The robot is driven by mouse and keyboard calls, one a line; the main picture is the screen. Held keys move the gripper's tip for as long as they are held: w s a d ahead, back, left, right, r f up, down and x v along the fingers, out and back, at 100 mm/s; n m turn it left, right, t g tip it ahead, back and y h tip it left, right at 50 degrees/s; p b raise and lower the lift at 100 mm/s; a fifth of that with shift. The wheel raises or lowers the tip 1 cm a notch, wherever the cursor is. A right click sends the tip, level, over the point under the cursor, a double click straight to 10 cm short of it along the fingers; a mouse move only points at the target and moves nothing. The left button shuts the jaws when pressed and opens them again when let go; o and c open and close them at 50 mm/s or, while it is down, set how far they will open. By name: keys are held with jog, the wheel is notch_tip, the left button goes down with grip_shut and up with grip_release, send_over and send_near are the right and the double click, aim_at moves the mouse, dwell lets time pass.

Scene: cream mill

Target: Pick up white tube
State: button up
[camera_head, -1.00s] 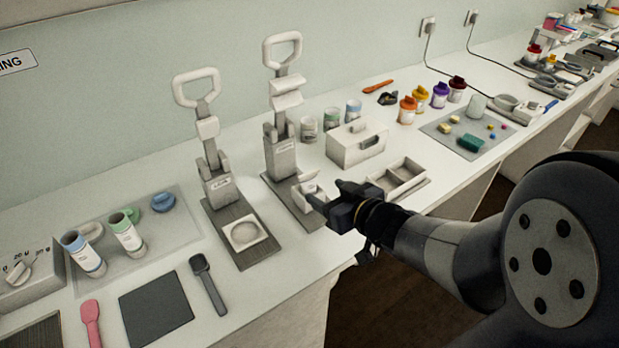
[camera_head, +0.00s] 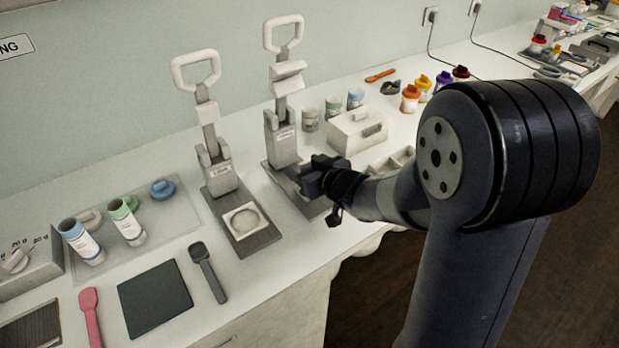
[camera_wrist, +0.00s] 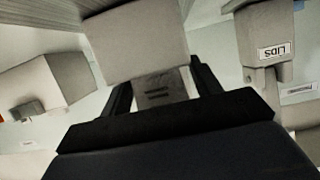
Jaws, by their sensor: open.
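No tube is plainly all white. The closest match is a pale grey-white tube (camera_head: 310,120) standing upright in the back row, beside a green-topped tube (camera_head: 333,107) and a blue-topped tube (camera_head: 355,98). My gripper (camera_head: 318,176) is open at the front of the second press (camera_head: 282,140), to the front of that tube and apart from it. In the wrist view, a pale block (camera_wrist: 134,42) lies just beyond my fingers (camera_wrist: 162,90), with a grey marked piece between them. I cannot tell what these are, or whether my fingers touch them.
The first press (camera_head: 215,165) stands left of my gripper. Two tubes with blue (camera_head: 82,240) and green (camera_head: 126,222) tops stand on a mat at left. My arm hides part of the bench.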

jog(key=shift+c, duration=0.2)
jog(key=c, duration=1.1)
notch_tip(320, 180, up, 10)
jog(key=p, duration=0.4)
